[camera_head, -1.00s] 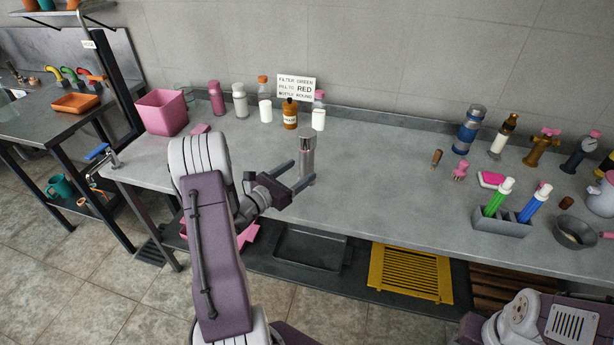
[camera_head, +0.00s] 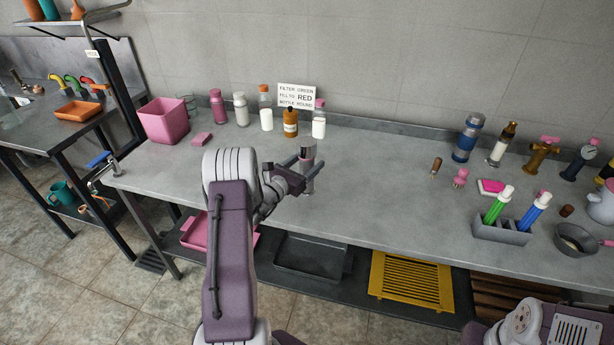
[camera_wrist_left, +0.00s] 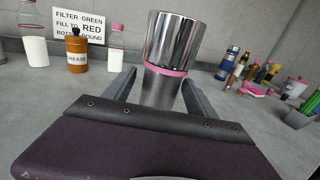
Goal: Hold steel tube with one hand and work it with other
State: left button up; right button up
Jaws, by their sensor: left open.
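The steel tube (camera_head: 308,170) stands upright near the middle of the grey bench. In the left wrist view the steel tube (camera_wrist_left: 172,55) is shiny, wider at its top, with a pink band around it. My left gripper (camera_head: 300,165) is open, with its fingers at the tube's sides; in the left wrist view the gripper (camera_wrist_left: 156,92) has one finger on either side of the tube's lower part. I cannot tell whether the fingers touch it. My right gripper does not show; only part of my right arm is at the lower right.
Behind the tube stand an amber grease bottle (camera_head: 290,122), white bottles and a sign (camera_head: 297,96). A pink bin (camera_head: 165,122) is at the left. At the right are a grey holder (camera_head: 502,231) with green and blue tubes, and several fittings. The bench's middle is clear.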

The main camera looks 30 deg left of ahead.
aim_at(301, 157)
pick_arm(q)
jog(key=shift+s, duration=0.1)
jog(key=shift+c, duration=1)
grip_shut()
jog(key=shift+r, duration=0.1)
jog(key=shift+r, duration=0.6)
notch_tip(301, 157, up, 3)
jog(key=shift+f, duration=0.15)
jog(key=s+d+r, duration=0.2)
jog(key=d+r, duration=0.5)
jog(key=d, duration=0.4)
jog(key=shift+d, duration=0.25)
